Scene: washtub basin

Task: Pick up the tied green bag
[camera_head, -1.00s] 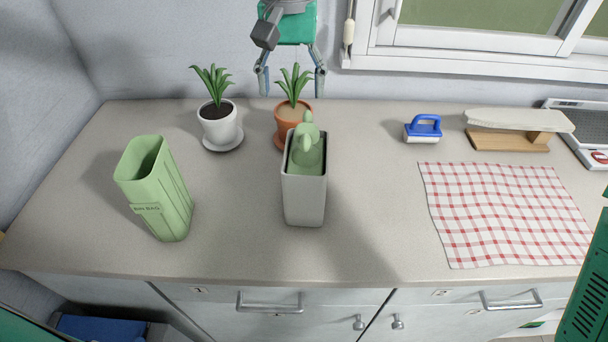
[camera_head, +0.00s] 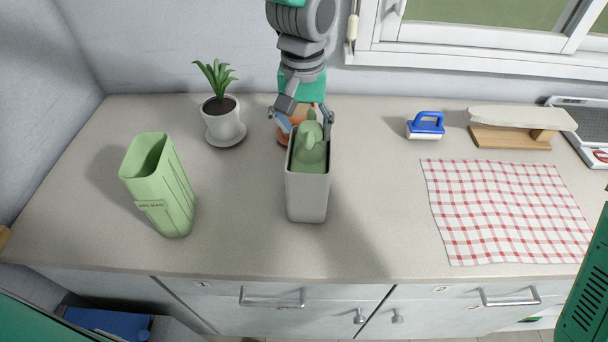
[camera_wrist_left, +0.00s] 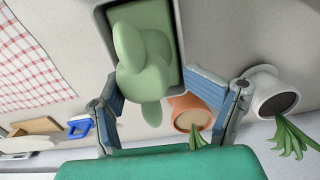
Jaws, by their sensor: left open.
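The tied green bag (camera_head: 310,154) sits in a small light grey bin (camera_head: 307,196), its knot sticking up above the rim. In the left wrist view the bag (camera_wrist_left: 148,85) shows its knotted top, with the bin's rim around it. My left gripper (camera_head: 304,121) is open and points down at the bin's back side, just behind and above the knot. In the left wrist view my left gripper's fingers (camera_wrist_left: 165,103) stand apart on either side of the bag's knot, with nothing held between them. My right gripper is out of view.
A terracotta plant pot (camera_head: 286,138) stands right behind the bin, partly hidden by my gripper. A white plant pot (camera_head: 222,124) and a tall green bin (camera_head: 160,190) stand to the left. A checked cloth (camera_head: 505,210) and a blue brush (camera_head: 426,124) lie right. The front counter is clear.

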